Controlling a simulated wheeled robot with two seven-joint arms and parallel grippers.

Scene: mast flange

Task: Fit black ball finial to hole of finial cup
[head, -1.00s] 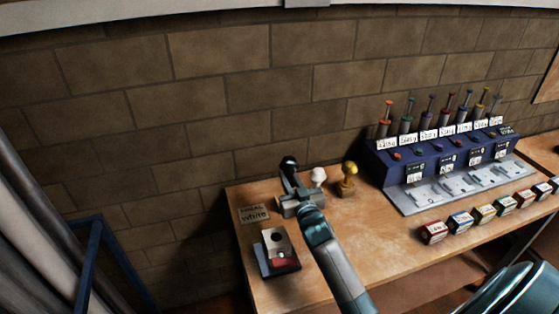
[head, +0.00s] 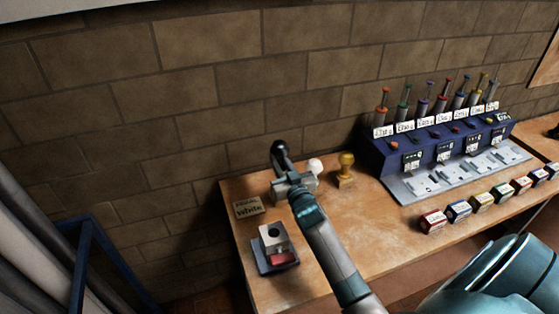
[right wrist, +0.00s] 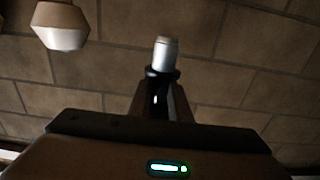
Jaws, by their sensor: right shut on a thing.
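My right gripper (head: 287,178) is above the back left of the bench, shut on the black ball finial (head: 279,149). The black ball shows at the far end of the gripper. In the right wrist view, a silver peg (right wrist: 165,54) with a black collar sticks out beyond the fingers. A pale metal block with a dark round hole, apparently the finial cup (head: 267,241), stands nearer the front left, on a dark base with a red part. The finial is apart from the hole. My left gripper is not in view.
A white finial (head: 315,166) and a gold finial (head: 346,171) stand right of the gripper. A blue rack (head: 440,145) and several small coloured boxes (head: 433,222) fill the right. A brick wall (head: 200,90) is behind.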

